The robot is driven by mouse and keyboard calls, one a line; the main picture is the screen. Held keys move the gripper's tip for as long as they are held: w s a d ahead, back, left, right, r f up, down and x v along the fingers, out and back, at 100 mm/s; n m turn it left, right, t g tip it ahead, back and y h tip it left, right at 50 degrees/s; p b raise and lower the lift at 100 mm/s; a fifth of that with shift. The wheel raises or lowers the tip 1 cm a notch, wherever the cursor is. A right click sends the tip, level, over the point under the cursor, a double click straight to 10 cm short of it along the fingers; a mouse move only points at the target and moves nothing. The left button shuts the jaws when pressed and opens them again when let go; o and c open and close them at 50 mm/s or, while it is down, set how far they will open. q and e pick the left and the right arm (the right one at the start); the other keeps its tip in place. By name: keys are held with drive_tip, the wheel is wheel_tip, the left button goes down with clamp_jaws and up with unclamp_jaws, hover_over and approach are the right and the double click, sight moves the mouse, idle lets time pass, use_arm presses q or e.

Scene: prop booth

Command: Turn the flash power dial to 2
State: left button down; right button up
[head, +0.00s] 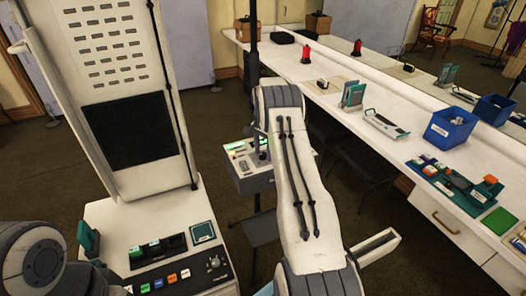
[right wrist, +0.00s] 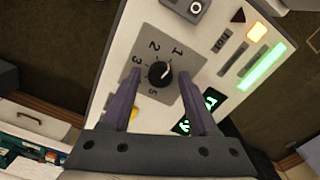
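The flash power dial is a black round knob (right wrist: 160,73) on a grey plate with printed numbers; 1, 2, 3 and 5 are readable. Its white pointer mark faces up and right, nearest the 1. My right gripper (right wrist: 160,75) is open, with one purple-grey finger on each side of the knob; I cannot tell whether they touch it. In the head view the flash unit (head: 243,172) is a pale box with green lights on a stand, and my right arm hides its right part and the dial. My left gripper is not in view.
A white console (head: 150,215) with coloured buttons stands at the left. A long white counter (head: 350,120) runs along the right, with a blue bin (head: 450,128) and several small items. Lit green displays (right wrist: 262,67) sit beside the dial plate. Dark floor lies between.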

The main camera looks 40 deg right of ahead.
clamp_jaws()
drive_tip(key=shift+n, duration=0.3)
drive_tip(key=n+b, duration=0.1)
drive_tip(key=n, duration=0.8)
drive_tip(key=shift+r+b, duration=0.1)
drive_tip(key=shift+b, duration=0.2)
drive_tip(key=shift+w, duration=0.1)
drive_tip(key=shift+o, duration=1.6)
unclamp_jaws()
